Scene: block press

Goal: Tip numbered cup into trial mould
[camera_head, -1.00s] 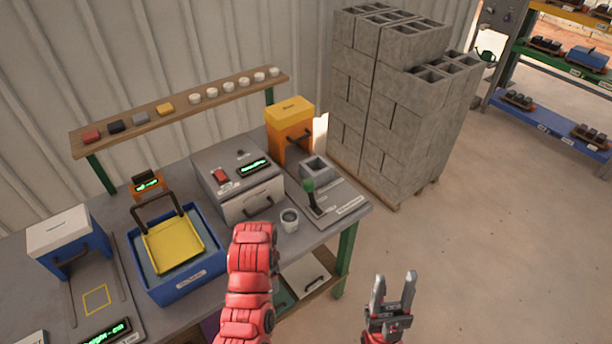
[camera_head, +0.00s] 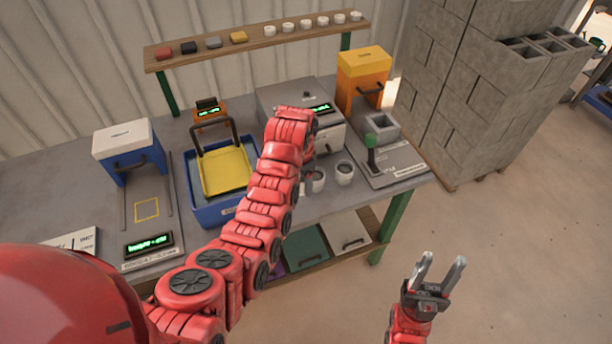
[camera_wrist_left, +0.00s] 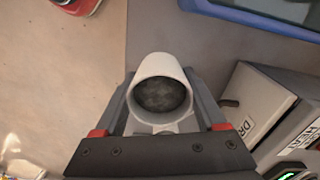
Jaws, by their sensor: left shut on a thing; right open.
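A white cup (camera_wrist_left: 163,85) with dark grey grainy matter inside is between the fingers of my left gripper (camera_wrist_left: 160,105), which is shut on it. In the head view this cup (camera_head: 316,182) shows in front of the grey machine, with the gripper (camera_head: 310,168) mostly hidden behind my red arm. No number can be read on it. A second cup (camera_head: 344,173) stands on the bench just right of it. A hollow grey square form (camera_head: 381,126), possibly the mould, sits farther right. My right gripper (camera_head: 441,266) is open and empty, right of the bench.
A green-knobbed lever (camera_head: 371,142) rises beside the square form. The grey machine (camera_head: 290,95) and orange box (camera_head: 362,75) stand behind. A blue tub (camera_head: 228,212) with a yellow tray is left. Concrete blocks (camera_head: 465,100) are stacked at right.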

